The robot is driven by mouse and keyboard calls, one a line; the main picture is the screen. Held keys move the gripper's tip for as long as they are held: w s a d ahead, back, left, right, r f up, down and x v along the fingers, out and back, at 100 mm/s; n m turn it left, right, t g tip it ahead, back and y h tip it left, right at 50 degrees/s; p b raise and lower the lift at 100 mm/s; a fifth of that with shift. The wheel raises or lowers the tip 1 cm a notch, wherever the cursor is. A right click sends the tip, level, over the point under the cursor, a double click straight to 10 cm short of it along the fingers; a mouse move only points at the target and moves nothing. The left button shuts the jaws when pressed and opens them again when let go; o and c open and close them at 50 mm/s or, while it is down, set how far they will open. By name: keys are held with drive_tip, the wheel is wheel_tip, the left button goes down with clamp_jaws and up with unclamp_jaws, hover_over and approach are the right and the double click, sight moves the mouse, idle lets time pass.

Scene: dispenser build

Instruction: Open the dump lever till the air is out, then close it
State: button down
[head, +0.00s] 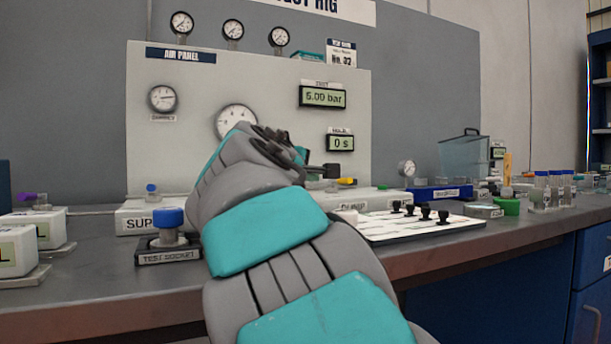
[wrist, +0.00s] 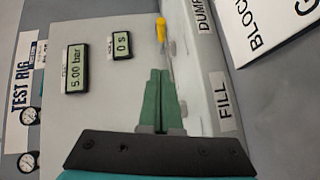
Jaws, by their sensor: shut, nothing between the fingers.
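The yellow lever (wrist: 161,28) stands by the DUMP label (wrist: 203,15) in the wrist view. In the head view its yellow end (head: 347,181) shows low on the panel, pointing right. My gripper (wrist: 162,73) is shut and empty, its green fingertips together and apart from the lever. In the head view my arm mostly hides the gripper. The pressure display (head: 323,97) reads 5.00 bar and the hold timer (head: 340,142) reads 0 s. Whether the lever is open or closed I cannot tell.
The FILL label (wrist: 224,101) lies beside my gripper in the wrist view. A white board (head: 420,226) with black knobs lies at the right of my arm. A test socket (head: 168,250) with a blue-capped piece stands at the left.

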sight(340, 180)
drive_tip(key=x, duration=0.4)
drive_tip(key=shift+w+d+f, duration=0.15)
drive_tip(key=shift+w, duration=0.15)
drive_tip(key=d, duration=0.2)
drive_tip(key=w+d, duration=0.1)
drive_tip(key=shift+f+b, duration=0.3)
drive_tip(key=shift+w+d, duration=0.15)
drive_tip(key=shift+d, duration=0.25)
drive_tip(key=shift+d, duration=0.1)
